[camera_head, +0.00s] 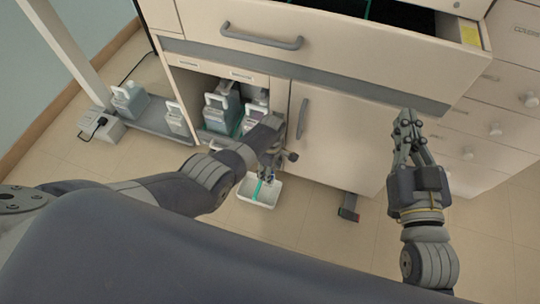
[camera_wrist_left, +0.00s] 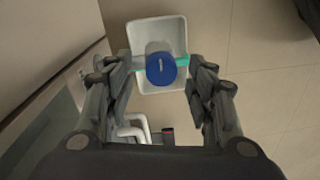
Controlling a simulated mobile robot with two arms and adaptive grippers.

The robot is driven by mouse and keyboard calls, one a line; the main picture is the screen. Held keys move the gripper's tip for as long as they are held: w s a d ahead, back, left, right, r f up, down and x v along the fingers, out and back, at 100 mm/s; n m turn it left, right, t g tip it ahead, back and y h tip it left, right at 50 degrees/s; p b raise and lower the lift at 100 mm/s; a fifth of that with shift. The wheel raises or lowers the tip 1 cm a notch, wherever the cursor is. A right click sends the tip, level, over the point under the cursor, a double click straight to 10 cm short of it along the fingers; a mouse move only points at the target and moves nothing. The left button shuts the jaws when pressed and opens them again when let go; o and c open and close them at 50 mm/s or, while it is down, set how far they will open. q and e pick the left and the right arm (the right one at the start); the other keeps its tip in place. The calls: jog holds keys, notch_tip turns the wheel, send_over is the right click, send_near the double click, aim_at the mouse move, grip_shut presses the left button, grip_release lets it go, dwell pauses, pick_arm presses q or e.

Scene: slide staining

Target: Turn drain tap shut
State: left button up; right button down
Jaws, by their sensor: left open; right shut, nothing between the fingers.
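A blue round knob with a pale mark on its face (camera_wrist_left: 160,69), which looks like the drain tap, shows in the left wrist view. It lies between the spread fingers of my left gripper (camera_wrist_left: 157,74), with a gap on each side. In the head view my left gripper (camera_head: 272,162) points down at the front of the open cabinet bay, and the knob is hidden there. A white tray (camera_head: 272,199) with a teal strip is below; it also shows in the left wrist view (camera_wrist_left: 143,29). My right gripper (camera_head: 406,122) is shut and empty, before the cabinet's right part.
Grey-white bottles (camera_head: 218,114) stand in the open bay left of a closed cabinet door (camera_head: 340,135). More containers (camera_head: 130,101) stand on a low shelf at left. A drawer (camera_head: 350,50) juts out above.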

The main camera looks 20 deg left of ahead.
pick_arm(q)
notch_tip(320, 180, up, 11)
jog(key=shift+w, duration=0.25)
dwell(0.4)
jog(key=shift+f, duration=0.15)
dwell(0.4)
